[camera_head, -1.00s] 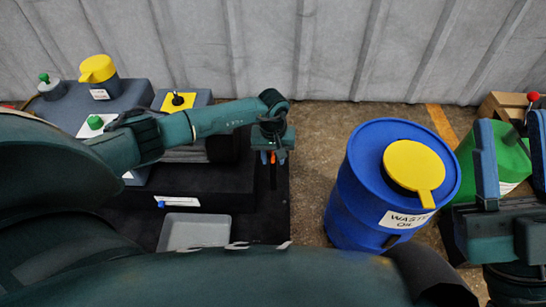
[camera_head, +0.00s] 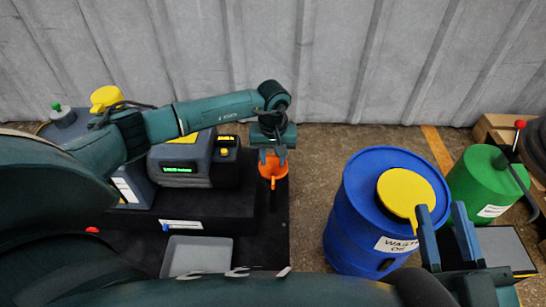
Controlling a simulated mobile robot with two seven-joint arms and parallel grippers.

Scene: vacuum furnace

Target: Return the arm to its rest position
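My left arm reaches in from the left.
The drum has a yellow lid (camera_head: 405,190). A green can (camera_head: 480,180) stands to its right, near a pallet (camera_head: 490,128). A grey unit with a green display (camera_head: 180,168) sits on the dark bench, behind a grey tray (camera_head: 195,256). A corrugated wall (camera_head: 350,60) closes the back.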

